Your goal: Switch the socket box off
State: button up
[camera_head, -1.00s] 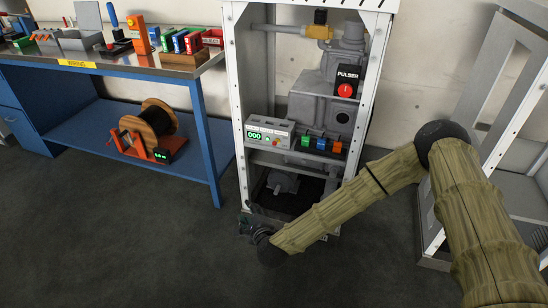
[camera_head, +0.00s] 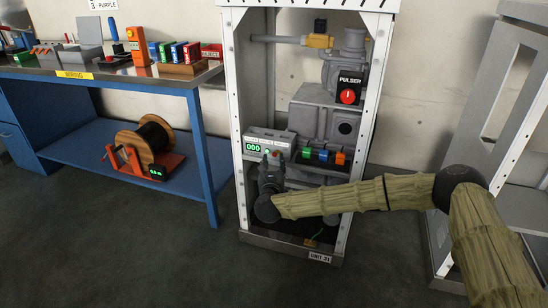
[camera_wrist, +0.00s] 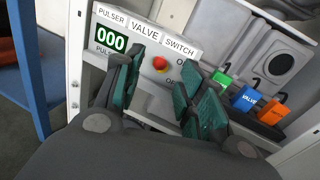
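The socket box (camera_head: 283,137) is a pale box in the white cabinet, with a green "000" display. In the wrist view the box (camera_wrist: 147,36) carries PULSER, VALVE and SWITCH labels and a round red knob (camera_wrist: 160,64). Lettering beside the knob is partly hidden. My gripper (camera_head: 269,158) is in front of the box in the head view. In the wrist view my gripper (camera_wrist: 156,82) is open and empty, its green-padded fingers on either side of the knob in the picture. I cannot tell whether they touch the box.
Green, blue and orange plugs (camera_head: 323,155) sit right of the box, close to my right finger. The cabinet's left post (camera_head: 237,150) stands beside the box. A PULSER unit (camera_head: 348,88) is above. A blue workbench (camera_head: 205,150) is at left. Dark floor in front is clear.

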aim_at(274, 156)
jog(key=shift+w+d+b, duration=0.15)
jog(key=shift+w+b, duration=0.2)
jog(key=shift+w, duration=2.55)
jog(key=shift+c, duration=0.4)
grip_shut()
